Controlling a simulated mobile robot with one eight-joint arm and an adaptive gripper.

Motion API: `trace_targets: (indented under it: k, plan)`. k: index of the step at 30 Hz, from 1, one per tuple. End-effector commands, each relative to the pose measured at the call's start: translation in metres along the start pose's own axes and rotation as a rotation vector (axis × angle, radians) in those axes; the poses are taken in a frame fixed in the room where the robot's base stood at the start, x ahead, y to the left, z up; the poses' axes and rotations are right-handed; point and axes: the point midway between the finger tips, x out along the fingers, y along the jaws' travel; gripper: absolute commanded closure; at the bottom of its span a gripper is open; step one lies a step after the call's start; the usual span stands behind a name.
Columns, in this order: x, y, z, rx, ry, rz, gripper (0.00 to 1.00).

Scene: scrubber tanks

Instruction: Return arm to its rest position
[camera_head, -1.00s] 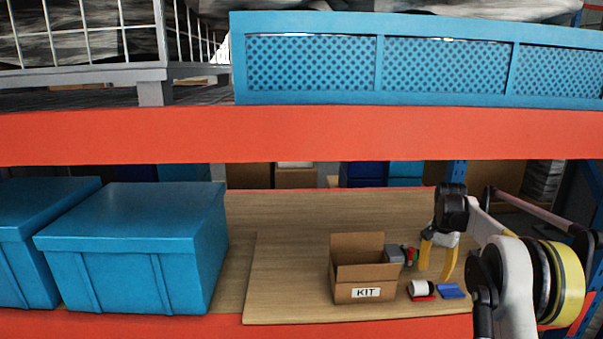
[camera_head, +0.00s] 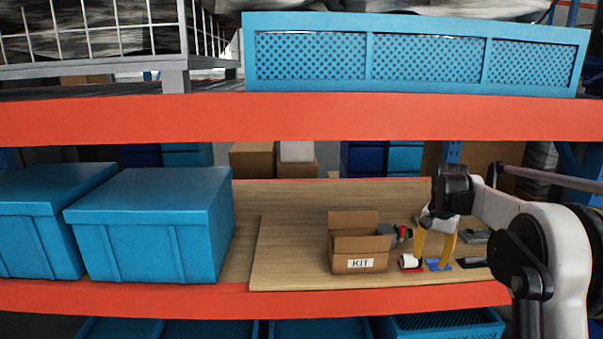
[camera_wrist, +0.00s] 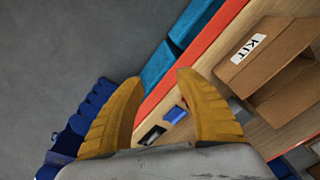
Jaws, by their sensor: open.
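My gripper (camera_head: 435,258) has two yellow fingers and is open and empty in the head view. It hangs in front of the shelf board, to the right of the open cardboard KIT box (camera_head: 360,262). In the wrist view my gripper (camera_wrist: 160,95) has its fingers spread, with the shelf edge and floor behind them. The KIT box (camera_wrist: 262,68) also shows there at the upper right. My arm bends in from the right side of the head view.
On the wooden board (camera_head: 290,262) lie a white roll on a red base (camera_head: 410,262), a blue item (camera_head: 438,265) and several small items. Two lidded blue boxes (camera_head: 150,225) stand left. An orange beam (camera_head: 300,118) runs above. Board left of the kit is clear.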

Motion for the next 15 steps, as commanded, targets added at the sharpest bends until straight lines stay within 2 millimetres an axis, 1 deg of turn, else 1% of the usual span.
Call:
trace_targets:
  k: [1, 2, 5, 7, 10, 11, 12, 14, 15]
  plan:
    - [-0.007, -0.001, 0.012, -0.023, 0.012, -0.007, 0.59]
    - [-0.012, -0.002, 0.018, -0.036, 0.021, -0.012, 0.59]
    - [-0.032, -0.002, 0.047, -0.093, 0.058, -0.033, 0.59]
    - [-0.045, 0.001, 0.073, -0.143, 0.091, -0.050, 0.59]
    - [-0.060, 0.007, 0.116, -0.220, 0.141, -0.075, 0.59]
    - [-0.063, 0.010, 0.129, -0.241, 0.155, -0.082, 0.59]
    - [-0.067, 0.014, 0.146, -0.272, 0.176, -0.091, 0.59]
    - [-0.069, 0.021, 0.173, -0.316, 0.207, -0.105, 0.59]
    - [-0.069, 0.026, 0.191, -0.345, 0.228, -0.114, 0.59]
